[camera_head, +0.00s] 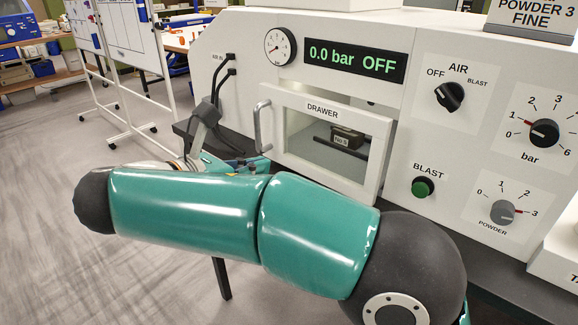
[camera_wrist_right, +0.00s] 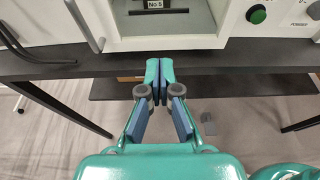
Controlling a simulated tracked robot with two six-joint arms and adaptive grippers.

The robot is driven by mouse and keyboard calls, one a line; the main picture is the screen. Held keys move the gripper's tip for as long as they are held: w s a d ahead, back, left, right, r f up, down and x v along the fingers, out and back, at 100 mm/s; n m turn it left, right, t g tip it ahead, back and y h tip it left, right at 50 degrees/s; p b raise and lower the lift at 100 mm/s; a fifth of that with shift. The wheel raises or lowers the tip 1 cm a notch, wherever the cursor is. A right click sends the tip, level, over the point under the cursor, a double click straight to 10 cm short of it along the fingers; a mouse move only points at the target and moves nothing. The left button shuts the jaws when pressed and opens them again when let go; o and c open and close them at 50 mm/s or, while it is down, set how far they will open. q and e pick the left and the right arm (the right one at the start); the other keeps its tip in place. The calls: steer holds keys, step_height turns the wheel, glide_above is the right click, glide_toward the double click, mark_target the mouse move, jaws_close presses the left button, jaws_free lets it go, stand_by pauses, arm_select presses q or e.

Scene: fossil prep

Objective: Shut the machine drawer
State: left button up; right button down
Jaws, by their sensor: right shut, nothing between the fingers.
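The drawer (camera_head: 380,160) is a white frame with a window in the machine's front, under a DRAWER label. Its front appears to stand out from the machine. Its grey handle (camera_head: 263,127) is at its left edge; the handle also shows in the right wrist view (camera_wrist_right: 82,25). A dark block (camera_head: 347,137) marked No 5 sits inside. My right gripper (camera_wrist_right: 160,75) is shut and empty, its tips just below the drawer's front edge in that view. In the head view it is mostly hidden behind my teal forearm, near the drawer's lower left. My left gripper is not in view.
The machine (camera_head: 430,45) carries a display reading 0.0 bar OFF (camera_head: 355,60), a gauge (camera_head: 280,47), knobs and a green BLAST button (camera_head: 422,187). It stands on a dark table (camera_wrist_right: 220,62). Black cables (camera_head: 222,75) hang left of the drawer. Open floor lies left.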

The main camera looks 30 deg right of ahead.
mark_target(315, 141)
steer(key=x, duration=0.8)
steer(key=r+x, duration=0.1)
steer(key=x, duration=0.3)
steer(key=shift+d, duration=0.4)
steer(key=shift+w+d, duration=0.3)
steer(key=shift+d, duration=0.3)
steer(key=d, duration=0.1)
steer(key=w+d+p, duration=0.1)
steer(key=d, duration=0.1)
steer(key=d+p, duration=0.1)
steer(key=shift+w+d+r, duration=0.15)
steer(key=shift+w, duration=0.2)
